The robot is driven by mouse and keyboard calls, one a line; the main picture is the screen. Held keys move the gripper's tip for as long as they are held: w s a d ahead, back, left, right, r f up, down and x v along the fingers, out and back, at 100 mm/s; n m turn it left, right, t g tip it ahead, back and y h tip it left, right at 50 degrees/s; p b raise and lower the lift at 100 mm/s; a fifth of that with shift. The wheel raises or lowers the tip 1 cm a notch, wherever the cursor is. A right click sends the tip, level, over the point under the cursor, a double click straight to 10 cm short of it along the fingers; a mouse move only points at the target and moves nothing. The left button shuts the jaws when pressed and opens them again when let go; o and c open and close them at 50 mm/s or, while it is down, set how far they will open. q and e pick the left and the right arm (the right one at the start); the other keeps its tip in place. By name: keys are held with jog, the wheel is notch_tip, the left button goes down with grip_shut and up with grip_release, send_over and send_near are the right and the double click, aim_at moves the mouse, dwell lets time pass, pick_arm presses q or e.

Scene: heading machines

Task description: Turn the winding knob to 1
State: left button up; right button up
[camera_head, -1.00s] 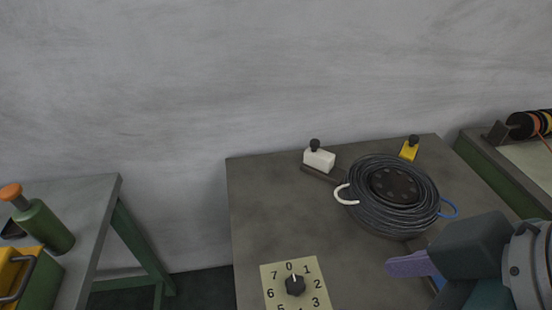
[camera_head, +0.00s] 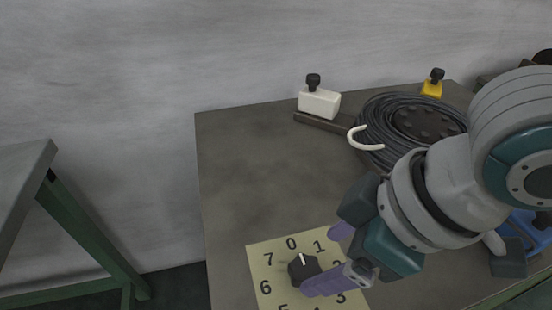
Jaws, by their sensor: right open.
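The winding knob (camera_head: 304,268) is a small black knob on a cream dial plate (camera_head: 262,262) with black numbers, on the grey table near its front. Its white pointer mark points close to 0. My right gripper (camera_head: 328,258) is open, with purple fingers. One finger is close beside the knob on its right and lower side; I cannot tell whether it touches. The other finger is up and to the right, near the number 1. The gripper partly covers the numbers 2 and 3. My left gripper is not in view.
A coil of black cable (camera_head: 385,118) with a white hook lies behind my right arm. A white block with a black knob (camera_head: 319,102) and a yellow one (camera_head: 432,88) stand at the back. The table's left part is clear. Another table (camera_head: 22,172) stands at the left.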

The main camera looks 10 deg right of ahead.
aim_at(306, 268)
jog(key=b+x, duration=0.1)
jog(key=x, duration=0.4)
jog(key=shift+f, duration=0.15)
grip_shut()
dwell(0.4)
